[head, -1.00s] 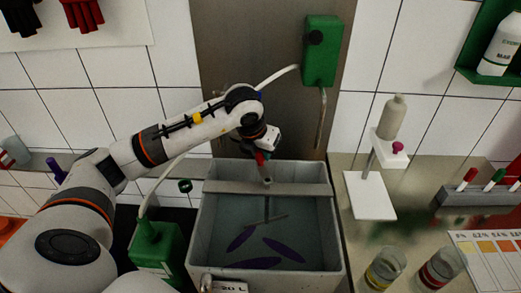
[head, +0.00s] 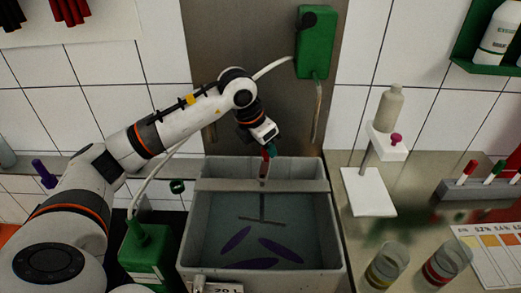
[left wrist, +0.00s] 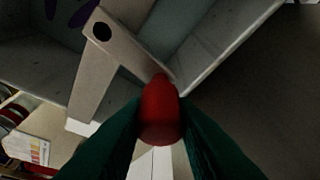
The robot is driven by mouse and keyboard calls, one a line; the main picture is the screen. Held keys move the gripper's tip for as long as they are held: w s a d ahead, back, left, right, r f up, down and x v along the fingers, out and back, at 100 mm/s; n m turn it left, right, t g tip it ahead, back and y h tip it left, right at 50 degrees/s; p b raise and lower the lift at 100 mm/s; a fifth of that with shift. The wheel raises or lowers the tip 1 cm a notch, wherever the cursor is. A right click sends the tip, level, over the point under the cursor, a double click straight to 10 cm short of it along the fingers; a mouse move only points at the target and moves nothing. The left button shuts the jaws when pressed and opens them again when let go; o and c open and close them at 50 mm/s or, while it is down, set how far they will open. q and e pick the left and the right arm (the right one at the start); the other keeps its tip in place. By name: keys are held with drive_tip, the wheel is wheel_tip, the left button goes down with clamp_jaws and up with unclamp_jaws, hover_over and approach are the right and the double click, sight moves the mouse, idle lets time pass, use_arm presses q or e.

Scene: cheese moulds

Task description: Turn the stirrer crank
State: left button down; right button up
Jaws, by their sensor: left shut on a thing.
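My left gripper (head: 268,151) is above the bridge bar (head: 218,185) of a grey open tank (head: 336,225), near its back wall. In the left wrist view, its green fingers (left wrist: 160,122) are closed on the red crank handle (left wrist: 160,108). The crank handle is mostly hidden by the gripper in the head view. Below the bar, a thin shaft ends in a stirrer paddle (head: 262,220) in the tank's liquid. My right gripper is not in view.
A green bottle (head: 148,258) stands left of the tank. A green box (head: 315,42) with a probe hangs behind. A white stand (head: 369,192), two glass beakers (head: 387,268) and a tube rack (head: 480,190) are on the right counter. Above the tank's front is free.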

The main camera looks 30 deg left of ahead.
use_arm(q)
drive_tip(key=shift+w+d+m+g+h+b, duration=0.1)
drive_tip(key=shift+d+m+g+h+b, duration=0.35)
drive_tip(key=shift+m, duration=0.65)
drive_tip(key=shift+w+d+m+h+b, duration=0.1)
drive_tip(key=shift+d+m+h, duration=0.1)
drive_tip(key=shift+d+m, duration=0.7)
drive_tip(key=shift+d+m+g+h+b, duration=0.25)
drive_tip(key=shift+d+m+h, duration=0.1)
drive_tip(key=shift+m, duration=0.95)
drive_tip(key=shift+r, duration=0.1)
drive_tip(key=c, duration=1.2)
unclamp_jaws()
drive_tip(key=shift+o, duration=0.2)
drive_tip(key=shift+a, duration=0.1)
